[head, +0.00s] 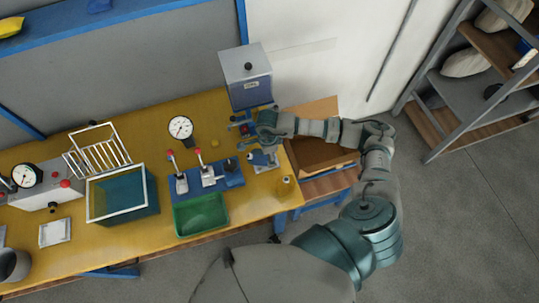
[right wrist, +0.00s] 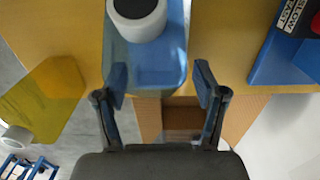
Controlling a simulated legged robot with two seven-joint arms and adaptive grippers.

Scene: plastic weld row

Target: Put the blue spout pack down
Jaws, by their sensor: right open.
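The blue spout pack (right wrist: 160,72) is a translucent blue shape with a thick white collar (right wrist: 138,22) and dark round top, cut off by the top edge of the right wrist view. In the head view it appears as a small blue and pale thing (head: 262,158) at the right end of the yellow bench (head: 120,122). My right gripper (right wrist: 161,85) is open, its blue fingertips to either side of the pack's near end. I cannot tell whether they touch it. In the head view the right hand (head: 268,127) is just above the pack. My left gripper is not visible.
A yellow translucent pack (right wrist: 52,95) lies by the bench edge. A device marked SLOW/FAST (right wrist: 290,45) is close on the other side. A brown open box (head: 315,152) stands beside the bench. A green tray (head: 201,215) and lever fixture (head: 208,176) are left of the hand.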

